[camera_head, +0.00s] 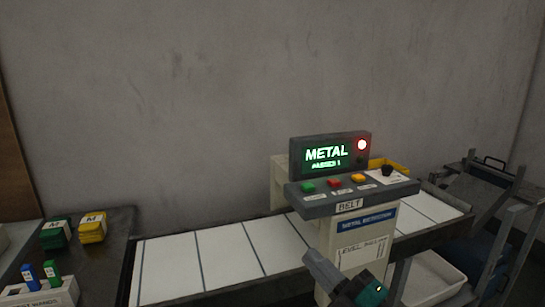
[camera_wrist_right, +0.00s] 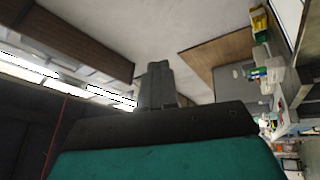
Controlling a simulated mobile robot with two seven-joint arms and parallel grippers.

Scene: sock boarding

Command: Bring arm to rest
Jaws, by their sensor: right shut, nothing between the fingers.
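My right gripper (camera_head: 319,265) shows in the head view at the lower middle, in front of the metal detector post and the near edge of the belt. Its fingers are shut with nothing between them. In the right wrist view the closed fingers (camera_wrist_right: 158,85) point up and away from the table, with open room beyond them. My left gripper is in neither view.
A metal detector (camera_head: 330,155) with a lit "METAL" screen and coloured buttons stands over the white belt (camera_head: 190,265). Green (camera_head: 55,234) and yellow (camera_head: 92,228) blocks sit at left. A white bin (camera_head: 435,280) stands at lower right.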

